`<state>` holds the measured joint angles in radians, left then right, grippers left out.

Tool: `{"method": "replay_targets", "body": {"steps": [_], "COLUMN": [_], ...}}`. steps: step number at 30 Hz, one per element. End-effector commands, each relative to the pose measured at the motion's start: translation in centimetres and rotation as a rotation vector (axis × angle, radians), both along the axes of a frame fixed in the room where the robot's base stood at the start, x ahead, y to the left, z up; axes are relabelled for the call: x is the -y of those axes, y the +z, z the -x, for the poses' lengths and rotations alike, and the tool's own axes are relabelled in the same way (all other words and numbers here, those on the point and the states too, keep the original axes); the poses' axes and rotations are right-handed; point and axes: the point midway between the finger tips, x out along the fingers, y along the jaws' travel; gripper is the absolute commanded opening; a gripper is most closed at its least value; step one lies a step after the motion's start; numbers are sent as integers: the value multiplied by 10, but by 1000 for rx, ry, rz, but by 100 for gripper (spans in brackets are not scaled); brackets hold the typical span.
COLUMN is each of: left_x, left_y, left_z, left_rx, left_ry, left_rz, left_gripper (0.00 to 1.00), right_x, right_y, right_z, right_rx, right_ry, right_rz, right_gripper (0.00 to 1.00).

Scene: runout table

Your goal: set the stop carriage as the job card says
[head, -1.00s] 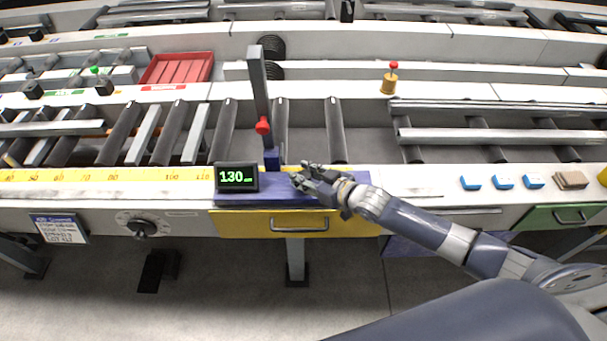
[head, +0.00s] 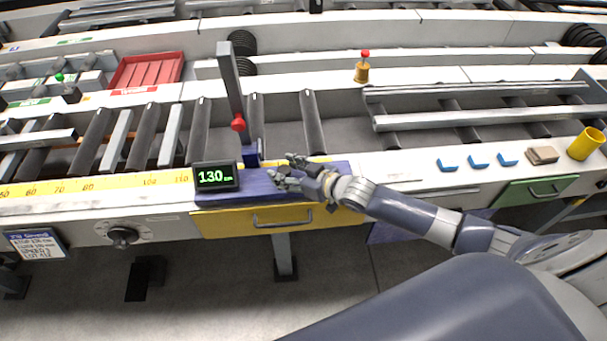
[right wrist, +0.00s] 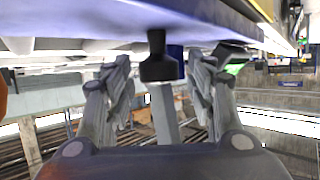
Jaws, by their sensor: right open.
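The stop carriage (head: 265,187) is a blue plate on the front rail, with a yellow front below. Its upright grey post (head: 231,80) carries a red knob (head: 238,124). Its display (head: 215,177) reads 130. The job card (head: 36,244) hangs at the lower left; its small print is hard to read. My right gripper (head: 284,171) is open at the carriage's right part, right of the post. In the right wrist view, a black knob (right wrist: 158,68) under a blue surface shows between the open fingers (right wrist: 160,92), with no clear contact. My left gripper is out of view.
A yellow scale (head: 130,182) runs left of the carriage. A dial (head: 123,237) sits on the front below it. Blue pieces (head: 478,162), a brown block (head: 542,155) and a yellow cup (head: 586,144) stand on the right ledge. A red tray (head: 147,70) lies behind.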

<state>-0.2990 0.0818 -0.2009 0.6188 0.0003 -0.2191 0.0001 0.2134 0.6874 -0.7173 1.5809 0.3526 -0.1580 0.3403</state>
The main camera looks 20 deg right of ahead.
Motion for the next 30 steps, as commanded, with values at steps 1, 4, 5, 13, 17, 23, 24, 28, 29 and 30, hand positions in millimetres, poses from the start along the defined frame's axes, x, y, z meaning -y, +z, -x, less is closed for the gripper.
{"method": "replay_targets", "body": {"steps": [1,4,5,13,17,23,24,28,29,30], "left_x": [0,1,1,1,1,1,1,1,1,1], "left_y": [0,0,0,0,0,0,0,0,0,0], "left_z": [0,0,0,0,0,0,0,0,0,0], "left_rx": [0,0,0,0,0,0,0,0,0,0], "left_ry": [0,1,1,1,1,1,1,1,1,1], "left_rz": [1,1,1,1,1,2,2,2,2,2], "left_gripper": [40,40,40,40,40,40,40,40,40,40], "right_x": [4,12,15,36,42,47,47,48,48,48], "right_y": [2,9,11,30,35,40,41,41,41,41], "right_z": [8,23,28,66,77,85,86,86,86,86], "right_rx": [-2,-3,-2,-1,-2,0,0,1,1,1], "right_ry": [0,1,0,2,0,0,1,1,1,1], "right_rz": [2,2,2,4,1,1,2,2,2,2], "right_gripper": [51,51,51,51,51,51,51,51,51,51]}}
